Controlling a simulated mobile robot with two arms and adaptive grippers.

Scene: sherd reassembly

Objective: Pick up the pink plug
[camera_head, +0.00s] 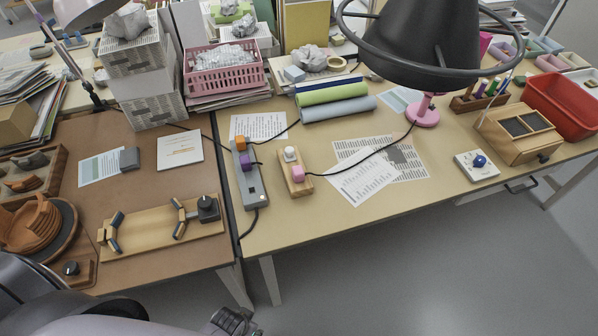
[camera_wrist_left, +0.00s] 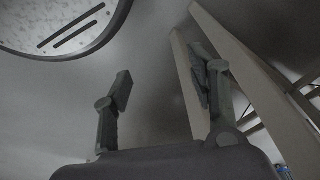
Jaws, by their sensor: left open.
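The pink plug (camera_head: 297,173) sits on the front end of a small wooden block (camera_head: 302,186) on the right-hand table, with a dark cord running off to the right. A white piece (camera_head: 290,154) sits behind it on the same block. My left gripper (camera_head: 232,322) is at the bottom edge of the head view, low in front of the tables and well short of the plug. In the left wrist view my left gripper (camera_wrist_left: 161,82) has its two fingers apart with nothing between them. The plug is not visible in that view. My right gripper is not in view.
A grey power strip (camera_head: 255,190) with an orange plug (camera_head: 239,143) and a purple plug (camera_head: 246,162) lies just left of the block. Printed papers (camera_head: 372,178) lie to its right. The table is clear in front of the block. A pink-based lamp (camera_head: 425,112) stands behind right.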

